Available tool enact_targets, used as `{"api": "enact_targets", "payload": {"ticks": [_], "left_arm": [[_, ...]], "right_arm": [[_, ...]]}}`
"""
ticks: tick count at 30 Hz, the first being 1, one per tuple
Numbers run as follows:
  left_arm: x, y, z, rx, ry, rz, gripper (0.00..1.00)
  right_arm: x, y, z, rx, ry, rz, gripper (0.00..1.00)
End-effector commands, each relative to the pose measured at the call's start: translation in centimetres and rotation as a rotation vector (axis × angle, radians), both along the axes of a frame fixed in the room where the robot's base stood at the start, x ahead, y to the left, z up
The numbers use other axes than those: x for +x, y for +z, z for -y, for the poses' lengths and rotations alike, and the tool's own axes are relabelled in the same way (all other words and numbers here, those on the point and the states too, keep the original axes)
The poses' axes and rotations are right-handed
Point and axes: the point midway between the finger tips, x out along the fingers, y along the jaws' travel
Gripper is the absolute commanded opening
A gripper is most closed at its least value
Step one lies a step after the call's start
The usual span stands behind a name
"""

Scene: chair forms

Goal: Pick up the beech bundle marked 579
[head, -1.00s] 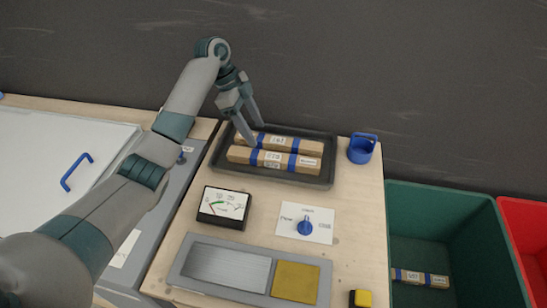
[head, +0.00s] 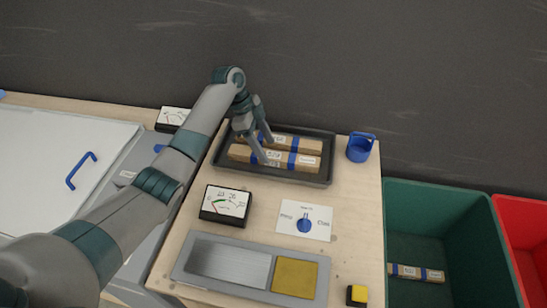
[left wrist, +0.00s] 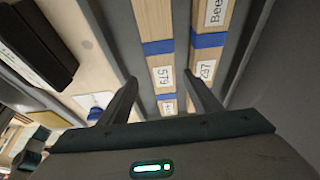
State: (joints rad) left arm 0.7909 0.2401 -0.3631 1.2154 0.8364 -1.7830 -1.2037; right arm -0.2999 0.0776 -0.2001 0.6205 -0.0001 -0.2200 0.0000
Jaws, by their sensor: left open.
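The beech bundle marked 579 (head: 306,161) lies in a dark tray (head: 322,181), nearer to me, with blue bands. A second bundle (head: 300,144) lies parallel behind it. In the left wrist view the 579 bundle runs between the two fingers. Whether they touch it I cannot tell. My right gripper is not in view.
A blue cup-like holder (head: 360,148) stands right of the tray. A gauge (head: 225,204), a card with a blue knob (head: 304,224) and a grey plate (head: 190,258) lie in front. A green bin (head: 440,225) at the right holds another bundle (head: 415,273).

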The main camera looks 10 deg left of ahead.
Motion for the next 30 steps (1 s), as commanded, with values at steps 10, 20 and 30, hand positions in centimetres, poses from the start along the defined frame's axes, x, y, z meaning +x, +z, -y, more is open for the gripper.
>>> {"api": "enact_targets", "payload": {"ticks": [10, 20, 30], "left_arm": [[0.5, -3.3, 1.7, 0.0, 0.001, -0.004, 0.58], [0.5, -4.1, 2.0, 0.001, 0.0, 0.0, 0.58], [0.5, -4.1, 1.9, 0.001, 0.001, 0.0, 0.39]], "right_arm": [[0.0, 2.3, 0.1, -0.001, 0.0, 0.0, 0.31], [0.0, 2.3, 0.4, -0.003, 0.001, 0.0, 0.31], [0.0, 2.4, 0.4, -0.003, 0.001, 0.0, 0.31]]}}
